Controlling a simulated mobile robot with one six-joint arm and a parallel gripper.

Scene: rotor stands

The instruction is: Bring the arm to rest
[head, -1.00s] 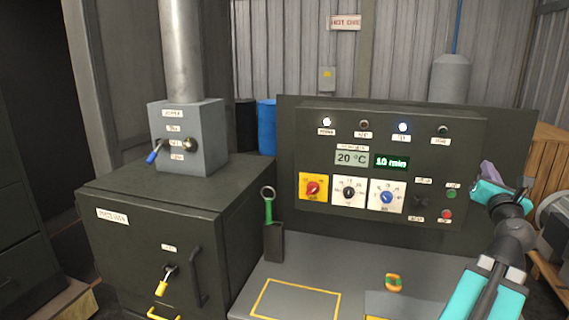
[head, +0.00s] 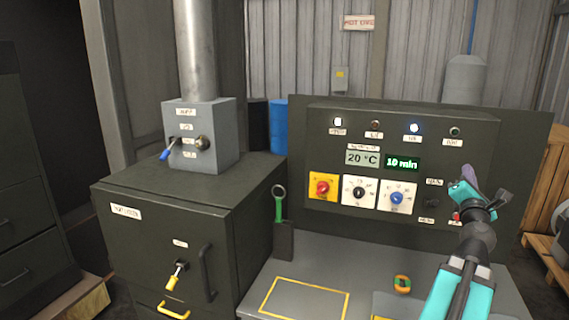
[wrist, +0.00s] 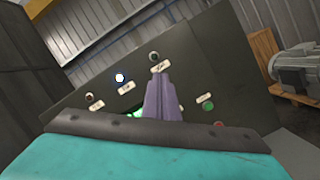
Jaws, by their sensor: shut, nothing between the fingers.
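My gripper (head: 468,174) is at the right side of the head view, raised in front of the right part of the control panel (head: 482,150). Its purple fingers are together with nothing between them. The wrist view shows the closed purple fingers (wrist: 159,98) in front of the panel face, below a row of indicator lamps. My gripper and arm hide part of the panel's right-hand buttons. I cannot tell how far the fingertips are from the panel.
A dark cabinet (head: 150,240) with a grey lever box (head: 215,150) and pipe stands at left. A green-handled tool (head: 279,204) sits in a holder beside it. An orange-and-green object (head: 402,284) lies on the bench (head: 345,255). A motor (wrist: 300,60) stands at right.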

